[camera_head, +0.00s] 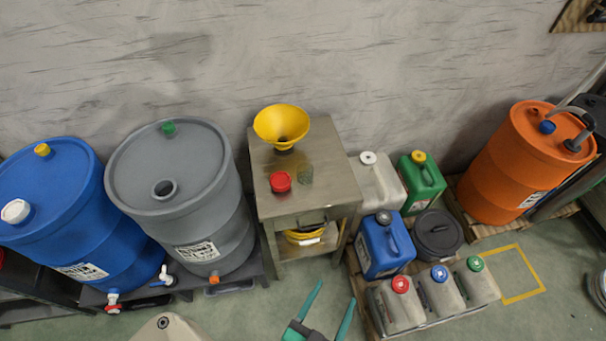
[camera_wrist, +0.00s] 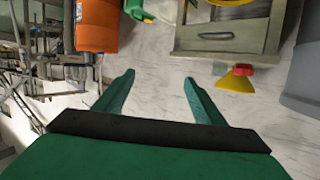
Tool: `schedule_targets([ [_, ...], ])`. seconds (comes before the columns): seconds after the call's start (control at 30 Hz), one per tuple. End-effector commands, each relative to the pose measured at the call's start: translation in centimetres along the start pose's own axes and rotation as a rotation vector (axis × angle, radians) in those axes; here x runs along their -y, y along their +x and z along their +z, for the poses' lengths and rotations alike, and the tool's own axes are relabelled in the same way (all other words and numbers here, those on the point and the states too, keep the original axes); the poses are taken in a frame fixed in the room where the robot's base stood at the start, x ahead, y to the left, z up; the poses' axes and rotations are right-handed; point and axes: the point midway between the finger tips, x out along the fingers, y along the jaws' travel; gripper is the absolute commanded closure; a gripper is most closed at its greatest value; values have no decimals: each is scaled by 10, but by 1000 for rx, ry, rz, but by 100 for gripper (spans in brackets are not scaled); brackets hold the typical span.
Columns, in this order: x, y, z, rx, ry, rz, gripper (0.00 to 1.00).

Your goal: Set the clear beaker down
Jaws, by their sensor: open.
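The clear beaker (camera_head: 305,174) looks like a small see-through cup. It stands on the metal table (camera_head: 322,187), just right of a red cap (camera_head: 280,182) and in front of a yellow funnel (camera_head: 281,124). My gripper (camera_head: 336,292) has green fingers spread apart with nothing between them. It is at the bottom of the head view, in front of the table and away from the beaker. The wrist view shows the open fingers (camera_wrist: 159,77) too, with the table's drawer front (camera_wrist: 218,36) beyond. I cannot make out the beaker clearly in the wrist view.
Blue (camera_head: 88,225) and grey (camera_head: 187,200) drums stand left of the table. Several canisters, including a green one (camera_head: 421,184) and a blue one (camera_head: 384,245), crowd its right. An orange drum (camera_head: 515,165) is farther right. Floor inside a yellow outline (camera_head: 521,297) is clear.

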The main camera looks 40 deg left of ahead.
Motion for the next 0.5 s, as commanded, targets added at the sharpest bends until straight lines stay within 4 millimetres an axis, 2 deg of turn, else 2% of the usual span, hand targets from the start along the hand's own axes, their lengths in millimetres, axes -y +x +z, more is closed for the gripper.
schedule_targets([
  [0.03, 13, 19, -2, -5, -1, -29, 36],
  [0.2, 54, 75, -6, 11, -16, -108, 36],
  [0.5, 141, 157, -36, 35, -71, -229, 36],
])
